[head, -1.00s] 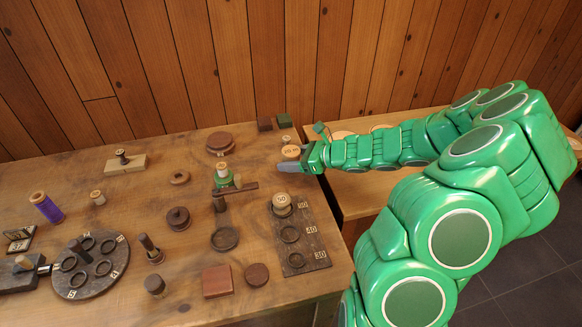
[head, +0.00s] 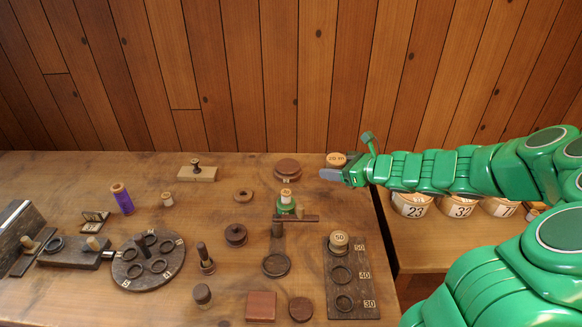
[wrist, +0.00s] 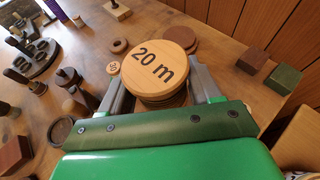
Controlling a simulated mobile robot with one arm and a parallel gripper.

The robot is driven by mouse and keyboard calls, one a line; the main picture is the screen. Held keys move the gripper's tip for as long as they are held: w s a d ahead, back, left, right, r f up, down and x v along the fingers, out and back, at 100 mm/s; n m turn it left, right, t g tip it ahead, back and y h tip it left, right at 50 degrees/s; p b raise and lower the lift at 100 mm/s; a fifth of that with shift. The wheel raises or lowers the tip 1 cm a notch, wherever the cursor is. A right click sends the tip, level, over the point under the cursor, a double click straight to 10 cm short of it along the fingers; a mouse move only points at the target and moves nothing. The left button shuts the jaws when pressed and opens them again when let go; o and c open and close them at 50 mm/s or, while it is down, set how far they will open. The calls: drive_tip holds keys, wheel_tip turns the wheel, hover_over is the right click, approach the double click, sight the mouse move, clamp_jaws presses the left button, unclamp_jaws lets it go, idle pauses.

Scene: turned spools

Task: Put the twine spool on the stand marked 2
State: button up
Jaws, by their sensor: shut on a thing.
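My gripper (wrist: 160,95) is shut on a spool with a pale wooden top marked "20 m" (wrist: 161,62). Brownish winding shows just under its top. In the head view the spool (head: 337,158) is behind my gripper (head: 345,174), near the table's back right corner. A dark round board (head: 148,284) with several ring stands and small number labels lies at the front left. I cannot read a 2 on it with certainty.
A dark board (head: 366,290) holds rings marked 50, 40 and 30, with a small spool (head: 339,241) on 50. A green spool (head: 287,205), a purple spool (head: 122,199) and several turned wooden pieces are scattered between. Numbered tubs (head: 413,205) stand on the right side table.

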drive_tip(key=w+a+r, duration=0.2)
drive_tip(key=a+r, duration=0.2)
drive_tip(key=a, duration=0.7)
hover_over(288, 165)
drive_tip(key=shift+m+t, duration=0.3)
drive_tip(key=shift+m, duration=0.1)
drive_tip(key=shift+s+f, duration=0.2)
drive_tip(key=shift+f, duration=2.1)
drive_tip(key=shift+s+f, duration=0.2)
drive_tip(key=shift+f, duration=2.1)
drive_tip(key=shift+w+f, duration=0.3)
drive_tip(key=shift+f, duration=1.5)
drive_tip(key=shift+f, duration=0.1)
drive_tip(key=o, duration=1.1)
